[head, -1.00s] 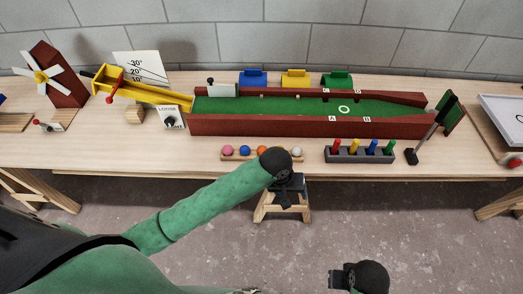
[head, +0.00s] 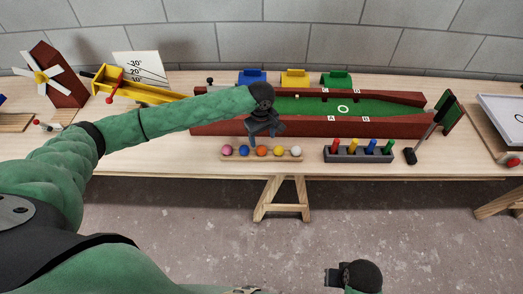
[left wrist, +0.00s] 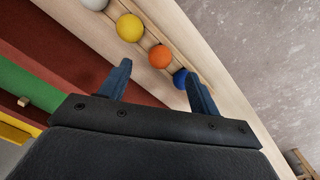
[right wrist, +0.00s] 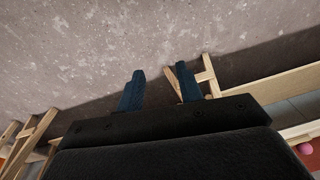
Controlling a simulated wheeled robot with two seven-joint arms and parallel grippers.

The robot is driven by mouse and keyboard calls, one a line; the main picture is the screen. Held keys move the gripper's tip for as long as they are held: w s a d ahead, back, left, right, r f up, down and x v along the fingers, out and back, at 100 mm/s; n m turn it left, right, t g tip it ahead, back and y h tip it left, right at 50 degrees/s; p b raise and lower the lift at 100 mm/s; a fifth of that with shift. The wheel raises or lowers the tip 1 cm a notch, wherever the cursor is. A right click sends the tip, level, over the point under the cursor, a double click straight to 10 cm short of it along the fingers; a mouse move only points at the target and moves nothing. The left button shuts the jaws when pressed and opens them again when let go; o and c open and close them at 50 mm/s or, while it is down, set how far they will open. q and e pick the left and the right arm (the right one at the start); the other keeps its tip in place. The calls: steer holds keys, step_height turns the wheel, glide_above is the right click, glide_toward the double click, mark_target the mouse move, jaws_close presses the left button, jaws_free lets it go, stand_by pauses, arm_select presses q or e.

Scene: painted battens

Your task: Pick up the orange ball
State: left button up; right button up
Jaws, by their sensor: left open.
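The orange ball (head: 262,151) sits in the middle of a row on a low wooden rack (head: 237,158) at the table's front edge. My left gripper (head: 264,134) is open and empty, just behind and above the row. In the left wrist view the orange ball (left wrist: 160,57) shows beyond the gap between the open fingertips (left wrist: 157,72), apart from them. The blue ball (left wrist: 180,78) beside it is partly hidden by one finger. My right gripper (right wrist: 160,75) is open and empty over the floor, away from the table; it also shows low in the head view (head: 338,278).
Pink (head: 227,150), yellow (head: 279,151) and white (head: 296,151) balls share the rack. A red-walled green game board (head: 390,128) stands behind it. A grey block with coloured pegs (head: 358,155) is to the right. Bare table (head: 175,155) lies to the left.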

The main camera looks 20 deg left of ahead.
mark_target(261, 148)
arm_select(q)
steer(key=shift+a+f, duration=0.1)
steer(key=shift+f, duration=0.55)
steer(key=shift+w+f+p, duration=0.1)
steer(key=shift+f+p, duration=0.2)
steer(key=shift+f, duration=0.6)
steer(key=f, duration=0.1)
steer(key=f+p, duration=0.1)
steer(key=f, duration=0.1)
steer(key=shift+w+a+f, duration=0.2)
steer(key=shift+f, duration=0.6)
steer(key=c, duration=1.1)
arm_select(e)
step_height(261, 148, down, 9)
steer(key=shift+w+d, duration=0.2)
steer(key=shift+w, duration=0.1)
